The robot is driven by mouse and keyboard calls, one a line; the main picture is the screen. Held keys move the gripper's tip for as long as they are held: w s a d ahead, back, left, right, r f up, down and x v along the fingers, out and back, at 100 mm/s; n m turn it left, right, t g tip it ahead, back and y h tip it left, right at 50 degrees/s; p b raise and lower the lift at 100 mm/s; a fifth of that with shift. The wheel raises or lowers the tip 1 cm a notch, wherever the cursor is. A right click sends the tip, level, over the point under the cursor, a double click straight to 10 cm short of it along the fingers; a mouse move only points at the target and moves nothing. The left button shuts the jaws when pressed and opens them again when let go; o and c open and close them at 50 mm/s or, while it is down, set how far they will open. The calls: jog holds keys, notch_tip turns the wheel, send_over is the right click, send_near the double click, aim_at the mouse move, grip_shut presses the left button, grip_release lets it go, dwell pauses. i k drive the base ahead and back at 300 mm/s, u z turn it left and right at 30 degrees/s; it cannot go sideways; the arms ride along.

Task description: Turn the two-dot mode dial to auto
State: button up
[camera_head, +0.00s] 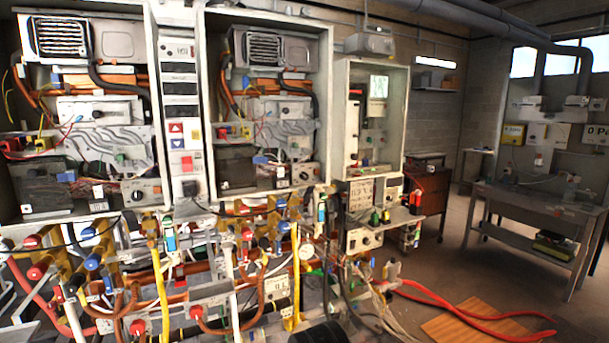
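Two open tankless heaters hang side by side, the left heater (156,60) and the middle heater (328,60). A round dial (138,195) sits low on the left heater's control box, and a similar dial (304,176) sits low in the middle heater. Another small knob (113,112) is on the left heater's upper white box. Dot marks and any "auto" label are too small to read, so I cannot tell which is the two-dot mode dial or how it is set. My gripper is not in view.
A panel with switches (180,85) stands between the heaters. Pipes, hoses and valves with red and blue handles crowd the space below. A glass-fronted cabinet (397,80) stands right of the heaters. A red hose (470,320) and wooden board (470,318) lie on the floor. A metal table (520,205) stands at right.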

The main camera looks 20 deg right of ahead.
aim_at(303, 176)
jog(key=z, duration=0.15)
jog(key=k, duration=0.4)
jog(key=u, duration=0.75)
jog(key=i, duration=0.85)
jog(key=z, duration=0.6)
jog(key=i, duration=0.85)
jog(key=z, duration=0.8)
